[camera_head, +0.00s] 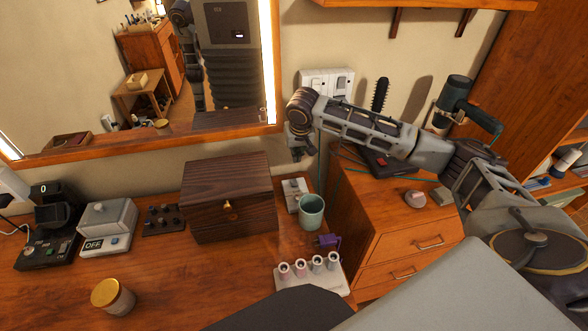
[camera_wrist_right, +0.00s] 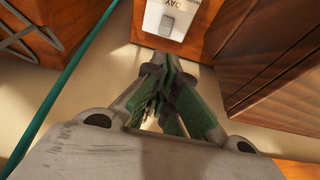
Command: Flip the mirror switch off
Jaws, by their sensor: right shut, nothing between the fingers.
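My right gripper (camera_head: 303,150) points down beside the mirror's lower right corner, shut and empty. A white switch plate (camera_head: 291,183) with a grey rocker is below it on the desk, right of the wooden box. In the right wrist view the rocker (camera_wrist_right: 167,26) lies just beyond the closed fingers (camera_wrist_right: 165,72), apart from them; the label beside it is only partly readable. A second white switch panel (camera_head: 340,82) is on the wall, partly behind my right arm. The mirror (camera_head: 140,147) has lit edges. Which switch is the mirror's I cannot tell. My left gripper is not in view.
The dark wooden box (camera_head: 230,200) stands close left of the plate. A green mug (camera_head: 311,212) stands just in front of it. A grey box marked OFF (camera_head: 107,220) is at left. A teal cable (camera_wrist_right: 75,75) runs near the gripper. A drawer cabinet (camera_head: 395,245) is to the right.

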